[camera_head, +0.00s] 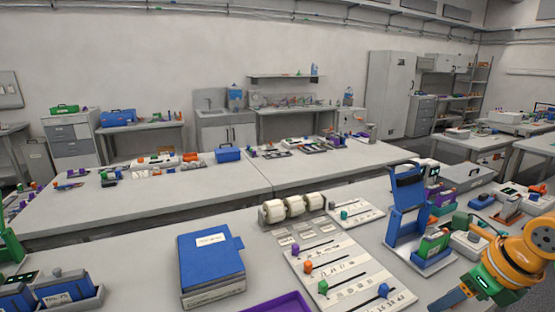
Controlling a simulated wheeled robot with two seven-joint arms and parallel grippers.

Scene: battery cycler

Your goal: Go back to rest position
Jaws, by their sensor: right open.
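My right gripper (445,300) is at the bottom right corner, at the end of an orange and yellow arm with a green band. Its blue finger part points down and left over the front table (255,262), and part of it is cut off by the frame's lower edge. It is open, and I see nothing held in it. It is to the right of the white slider panel (345,270) and in front of the blue stand (405,205). My left gripper does not show.
A blue case (210,262) lies left of the panel, with a purple tray (278,305) at the front edge. White rollers (293,208) stand behind the panel. A green and grey device (432,247) is close to my right gripper. Blue blocks (68,287) sit in a holder at lower left.

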